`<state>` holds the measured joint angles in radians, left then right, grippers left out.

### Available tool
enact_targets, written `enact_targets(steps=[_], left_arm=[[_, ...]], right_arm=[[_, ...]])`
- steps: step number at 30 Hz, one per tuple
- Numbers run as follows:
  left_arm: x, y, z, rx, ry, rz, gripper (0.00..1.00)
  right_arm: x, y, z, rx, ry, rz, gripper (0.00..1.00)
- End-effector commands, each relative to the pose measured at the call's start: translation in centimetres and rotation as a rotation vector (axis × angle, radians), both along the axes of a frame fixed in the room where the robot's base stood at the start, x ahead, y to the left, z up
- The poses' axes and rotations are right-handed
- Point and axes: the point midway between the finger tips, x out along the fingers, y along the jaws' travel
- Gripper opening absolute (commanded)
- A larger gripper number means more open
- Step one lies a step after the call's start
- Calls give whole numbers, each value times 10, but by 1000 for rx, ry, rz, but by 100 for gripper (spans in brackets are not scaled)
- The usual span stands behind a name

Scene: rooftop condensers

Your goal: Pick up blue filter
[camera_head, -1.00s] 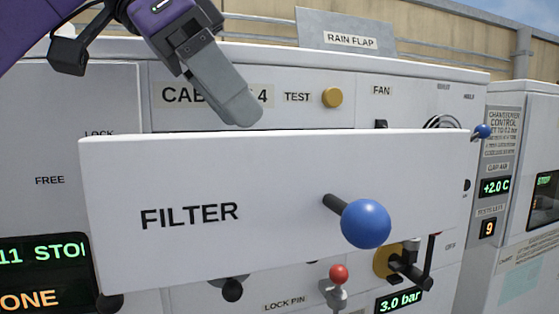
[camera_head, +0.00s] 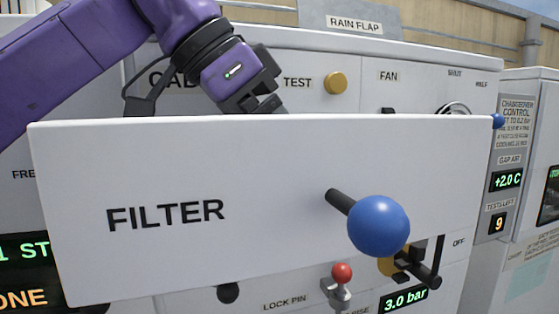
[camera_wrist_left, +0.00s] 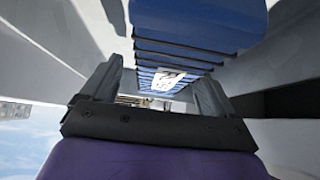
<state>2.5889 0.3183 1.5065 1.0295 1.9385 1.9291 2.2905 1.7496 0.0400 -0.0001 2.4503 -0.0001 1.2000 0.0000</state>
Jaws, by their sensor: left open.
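The blue filter (camera_wrist_left: 185,45) shows in the left wrist view as a blue slatted block with a white label (camera_wrist_left: 168,80), inside the grey-walled drawer. In the head view the white drawer front (camera_head: 270,185), marked FILTER, with a blue ball knob (camera_head: 378,226), hides it. My left gripper (camera_head: 265,103) reaches down behind the top edge of the drawer front, its fingertips hidden there. In the left wrist view its two fingers (camera_wrist_left: 158,82) are apart, with the slats and label seen between and beyond them. I cannot tell whether they touch the filter. My right gripper is not in view.
The cabinet face (camera_head: 300,60) with a yellow TEST button (camera_head: 336,82) stands close behind the drawer front. A red lock pin knob (camera_head: 342,272) and a pressure display (camera_head: 403,299) sit below. Drawer walls (camera_wrist_left: 55,40) flank the gripper.

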Motion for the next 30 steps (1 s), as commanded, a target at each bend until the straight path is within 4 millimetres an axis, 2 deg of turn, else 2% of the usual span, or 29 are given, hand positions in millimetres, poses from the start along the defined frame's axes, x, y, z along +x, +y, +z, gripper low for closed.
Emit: enact_targets(steps=[4, 11, 16, 17, 26, 30], left_arm=[[4, -10, -14, 1, 1, 3, 88], [4, -12, -17, -1, 1, 5, 88], [4, -12, -17, -1, 1, 5, 36], [4, -12, -17, -1, 1, 5, 32], [5, -11, -16, -1, 0, 7, 32], [5, -8, -8, -1, -1, 16, 32]], right_arm=[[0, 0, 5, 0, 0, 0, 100], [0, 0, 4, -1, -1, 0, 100], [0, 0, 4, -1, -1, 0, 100], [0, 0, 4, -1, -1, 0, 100], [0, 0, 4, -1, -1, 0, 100], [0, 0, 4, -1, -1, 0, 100]])
